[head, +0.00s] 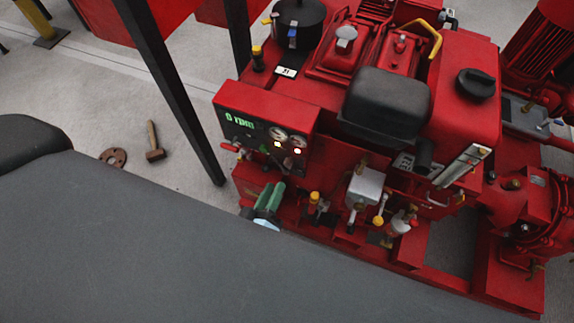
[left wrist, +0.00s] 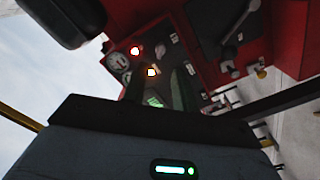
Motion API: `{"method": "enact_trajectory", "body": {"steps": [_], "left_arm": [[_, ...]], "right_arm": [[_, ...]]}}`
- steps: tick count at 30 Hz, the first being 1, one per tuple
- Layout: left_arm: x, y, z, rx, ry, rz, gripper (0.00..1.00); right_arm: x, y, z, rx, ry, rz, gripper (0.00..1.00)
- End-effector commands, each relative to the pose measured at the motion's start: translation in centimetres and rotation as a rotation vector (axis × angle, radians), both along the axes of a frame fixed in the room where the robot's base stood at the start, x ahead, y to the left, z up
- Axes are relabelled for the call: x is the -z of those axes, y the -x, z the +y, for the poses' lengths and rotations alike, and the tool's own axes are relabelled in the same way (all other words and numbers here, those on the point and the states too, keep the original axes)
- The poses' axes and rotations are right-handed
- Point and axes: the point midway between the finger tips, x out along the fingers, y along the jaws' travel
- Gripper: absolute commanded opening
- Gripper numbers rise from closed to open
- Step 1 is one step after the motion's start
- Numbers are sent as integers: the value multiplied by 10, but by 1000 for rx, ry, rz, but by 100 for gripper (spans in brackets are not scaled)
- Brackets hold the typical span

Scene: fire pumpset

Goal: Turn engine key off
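The engine's red control panel (head: 265,118) carries a green display reading "0 rpm", two round gauges (head: 284,136), a lit yellow lamp (head: 277,144) and a lit red lamp (head: 297,151). Small dark fittings sit below the lamps; I cannot tell which is the key. My left gripper (head: 268,197) has green fingers and is below the panel, apart from its face. In the left wrist view my left gripper (left wrist: 160,92) points at the panel, with a gap between its fingers and nothing held. The red lamp (left wrist: 134,50) and yellow lamp (left wrist: 151,71) show beyond it. My right gripper is out of view.
Valves and levers (head: 355,200) stand on the red frame right of my left gripper. A black post (head: 170,85) rises left of the panel. A hammer (head: 153,142) and a brown flange (head: 113,157) lie on the grey floor, which is otherwise mostly clear there.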

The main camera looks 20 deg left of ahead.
Motion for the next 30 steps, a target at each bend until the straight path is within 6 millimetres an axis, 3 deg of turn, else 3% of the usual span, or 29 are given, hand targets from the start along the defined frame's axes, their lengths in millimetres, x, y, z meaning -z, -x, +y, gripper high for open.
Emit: {"method": "enact_trajectory", "body": {"steps": [15, 27, 30], "left_arm": [[0, -67, -2, -1, 0, -1, 28], [0, -75, -3, 1, -1, 1, 28], [0, -75, -3, 1, -1, 1, 18]], "right_arm": [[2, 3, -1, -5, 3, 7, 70], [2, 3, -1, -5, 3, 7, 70], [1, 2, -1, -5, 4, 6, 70]]}}
